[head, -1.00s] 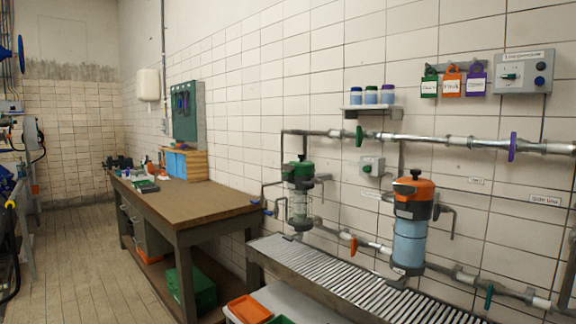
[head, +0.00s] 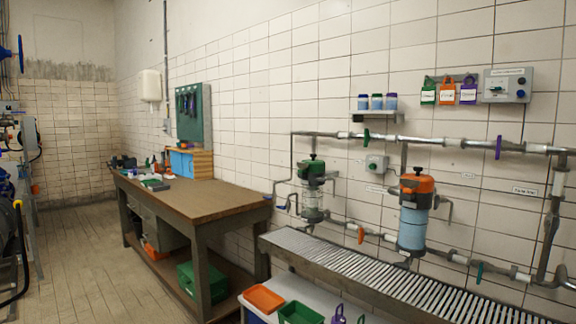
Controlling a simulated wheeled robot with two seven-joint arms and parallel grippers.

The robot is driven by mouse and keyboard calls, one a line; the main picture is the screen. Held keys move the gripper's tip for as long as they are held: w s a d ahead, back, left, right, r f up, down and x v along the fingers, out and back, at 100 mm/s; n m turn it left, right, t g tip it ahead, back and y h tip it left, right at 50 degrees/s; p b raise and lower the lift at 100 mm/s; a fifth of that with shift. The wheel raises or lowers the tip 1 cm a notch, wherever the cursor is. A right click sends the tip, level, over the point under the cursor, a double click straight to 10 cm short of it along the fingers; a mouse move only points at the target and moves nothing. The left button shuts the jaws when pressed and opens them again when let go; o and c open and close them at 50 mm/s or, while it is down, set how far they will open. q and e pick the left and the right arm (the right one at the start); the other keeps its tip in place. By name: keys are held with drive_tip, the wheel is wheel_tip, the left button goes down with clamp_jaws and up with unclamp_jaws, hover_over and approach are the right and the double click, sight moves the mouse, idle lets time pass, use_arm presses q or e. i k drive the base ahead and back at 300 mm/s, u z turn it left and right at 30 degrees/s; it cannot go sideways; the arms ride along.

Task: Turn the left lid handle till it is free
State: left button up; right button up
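Two filter housings hang on the pipes at the right wall in the head view. The left one has a dark green lid (head: 312,167) with a small knob on top and a clear bowl (head: 312,205) below. A thin handle (head: 331,177) sticks out at the right of this lid, small and hard to make out. The right one has an orange lid (head: 417,183) with a black knob, a bent handle (head: 446,203) and a blue-filled bowl (head: 413,230). Neither of my grippers shows in the view.
A slatted metal drain bench (head: 390,275) runs below the filters. A wooden workbench (head: 190,200) stands left of it. Orange (head: 263,298) and green (head: 300,313) trays sit on a low shelf in front. The tiled floor at left is clear.

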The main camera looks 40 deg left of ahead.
sight(301, 166)
drive_tip(key=u, duration=0.7)
drive_tip(key=i, duration=0.6)
drive_tip(key=u, duration=1.4)
drive_tip(key=i, duration=1.65)
drive_tip(key=u, duration=0.1)
